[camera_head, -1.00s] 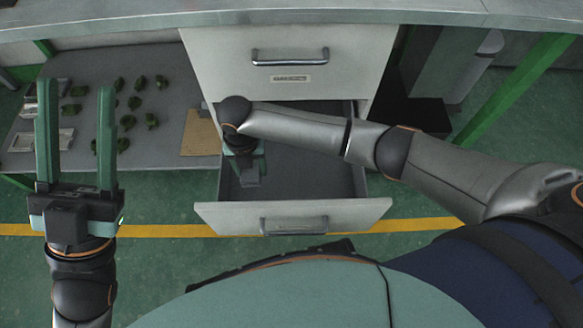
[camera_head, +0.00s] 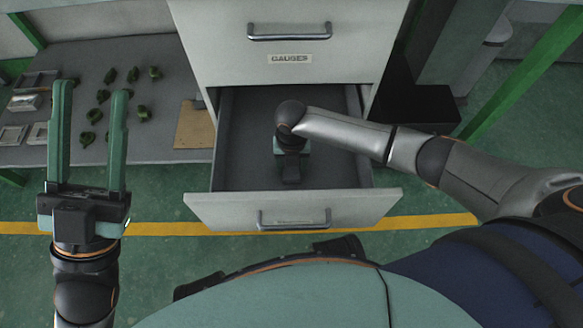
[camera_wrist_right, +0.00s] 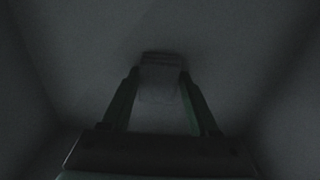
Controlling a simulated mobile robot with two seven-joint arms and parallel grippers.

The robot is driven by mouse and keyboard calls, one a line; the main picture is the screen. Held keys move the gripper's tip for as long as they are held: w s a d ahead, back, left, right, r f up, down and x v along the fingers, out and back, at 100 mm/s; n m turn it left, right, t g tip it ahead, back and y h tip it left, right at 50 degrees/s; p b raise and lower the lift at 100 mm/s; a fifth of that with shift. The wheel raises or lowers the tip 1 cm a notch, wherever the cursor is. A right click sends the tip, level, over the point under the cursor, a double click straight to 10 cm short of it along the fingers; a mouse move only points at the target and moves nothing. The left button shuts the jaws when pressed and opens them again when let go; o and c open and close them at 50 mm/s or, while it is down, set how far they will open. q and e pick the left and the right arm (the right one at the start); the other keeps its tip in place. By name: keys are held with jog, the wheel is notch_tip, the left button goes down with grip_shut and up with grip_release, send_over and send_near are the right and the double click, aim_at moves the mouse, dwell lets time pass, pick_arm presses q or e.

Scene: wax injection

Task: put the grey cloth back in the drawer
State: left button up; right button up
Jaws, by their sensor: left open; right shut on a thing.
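The lower drawer (camera_head: 360,207) of the white cabinet is pulled open. My right gripper (camera_head: 291,170) points down inside it, and its fingertips are hidden in the head view. In the dark right wrist view, the right gripper (camera_wrist_right: 160,76) is shut on a grey, cloth-like thing (camera_wrist_right: 162,64), taken to be the grey cloth. It shows between and beyond the fingertips, inside the drawer; whether it touches the drawer floor I cannot tell. My left gripper (camera_head: 90,88) is open and empty, upright at the left, outside the drawer.
The upper drawer (camera_head: 345,60), labelled GAUGES, is shut above. A grey shelf (camera_head: 60,65) at the left holds several green pieces (camera_head: 103,96), metal trays (camera_head: 37,133) and a brown board (camera_head: 194,125). The drawer floor around my right gripper looks bare.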

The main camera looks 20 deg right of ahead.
jog(key=shift+f, duration=0.15)
jog(key=o, duration=1.4)
jog(key=shift+o, duration=0.2)
